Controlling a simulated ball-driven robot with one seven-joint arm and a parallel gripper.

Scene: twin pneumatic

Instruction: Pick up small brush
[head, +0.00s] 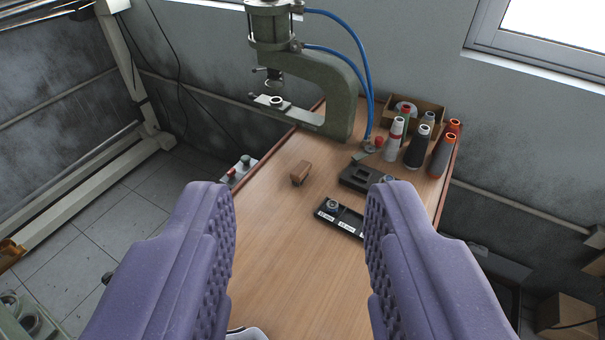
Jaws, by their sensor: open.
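A small brown wooden block-like object (301,173), which looks like the small brush, lies on the wooden table (285,235) near its middle. Its bristles cannot be made out from here. My gripper (301,200) is open, with its two purple padded fingers wide apart at the left and right of the picture. The fingers are empty. The brush shows between and beyond the fingertips, apart from both.
A green pneumatic press (338,90) with blue hoses stands at the table's back. Several thread cones (417,146) and a cardboard box (427,107) stand back right. A black labelled tray (345,216) and a dark block (362,179) lie right of the brush. The near table is mostly clear.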

